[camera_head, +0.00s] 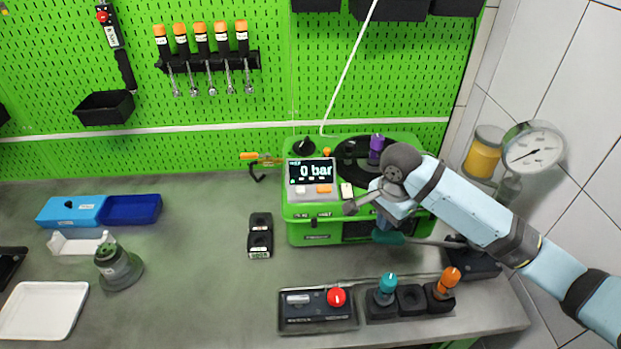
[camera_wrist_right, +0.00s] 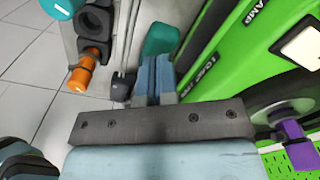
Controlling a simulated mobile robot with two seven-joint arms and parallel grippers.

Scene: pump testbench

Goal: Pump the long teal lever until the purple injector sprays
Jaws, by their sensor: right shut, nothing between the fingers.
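The green pump testbench (camera_head: 315,236) stands on the bench, and its screen reads 0 bar. The long lever with its teal grip (camera_head: 390,237) runs low across the front right of the testbench. My right gripper (camera_head: 383,221) is shut and empty just above the teal grip; I cannot tell if they touch. In the wrist view the teal grip (camera_wrist_right: 161,38) shows just past the closed blue fingers (camera_wrist_right: 152,72). The purple injector (camera_head: 376,144) stands upright on top of the testbench, and it also shows in the wrist view (camera_wrist_right: 293,140). No spray is visible. My left gripper is out of view.
In front lie a box with a red knob (camera_head: 337,297) and a black holder (camera_head: 411,299) with teal-topped and orange-topped parts. A pressure gauge (camera_head: 533,147) stands at the right.

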